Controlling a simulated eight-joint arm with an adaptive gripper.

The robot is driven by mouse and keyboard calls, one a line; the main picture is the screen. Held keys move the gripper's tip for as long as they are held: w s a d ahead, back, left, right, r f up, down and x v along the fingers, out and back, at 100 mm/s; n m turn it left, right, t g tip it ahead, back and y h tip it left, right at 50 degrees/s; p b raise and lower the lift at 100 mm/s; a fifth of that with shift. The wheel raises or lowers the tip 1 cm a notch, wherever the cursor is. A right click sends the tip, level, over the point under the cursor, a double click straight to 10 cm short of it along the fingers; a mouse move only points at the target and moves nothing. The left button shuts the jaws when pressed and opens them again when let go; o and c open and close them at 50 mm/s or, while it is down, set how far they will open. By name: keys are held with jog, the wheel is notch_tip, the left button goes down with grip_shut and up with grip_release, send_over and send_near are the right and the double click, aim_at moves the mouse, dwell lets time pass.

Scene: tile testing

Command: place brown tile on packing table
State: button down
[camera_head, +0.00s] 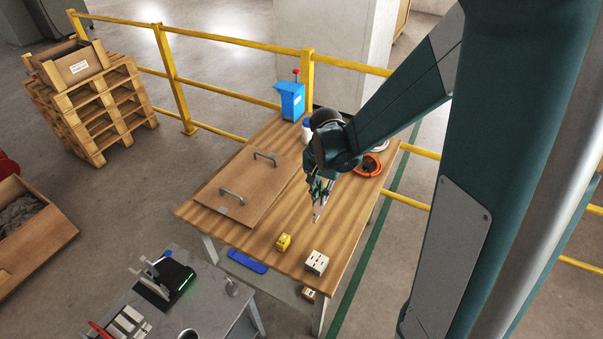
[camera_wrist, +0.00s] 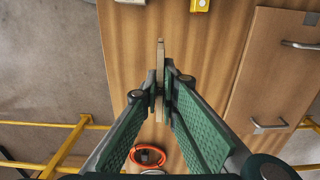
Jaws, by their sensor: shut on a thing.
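My gripper (camera_head: 319,192) is over the right part of the wooden table (camera_head: 240,234), pointing down. In the wrist view my gripper (camera_wrist: 161,92) is shut on a thin tile (camera_wrist: 159,58), seen edge-on between the fingers. Its edge looks pale tan. The tile (camera_head: 318,212) also shows below the fingertips in the head view, upright and partly hidden by the fingers. I cannot tell whether its lower edge touches the table. Which table is the packing table is not marked.
A brown board with two handles (camera_head: 233,187) covers the table's left part. A yellow device (camera_head: 284,241) and a white socket block (camera_head: 317,262) sit at the front edge. An orange ring (camera_head: 369,167) and blue container (camera_head: 291,101) are at the back. A grey table (camera_head: 213,309) stands in front.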

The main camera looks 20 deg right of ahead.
aim_at(320, 209)
jog(key=shift+f+b, duration=0.75)
jog(key=shift+f, duration=2.4)
jog(key=shift+f+b, duration=0.45)
jog(key=shift+f, duration=1.4)
jog(key=shift+f, duration=0.15)
jog(key=c, duration=3)
grip_release()
jog(key=o, duration=0.4)
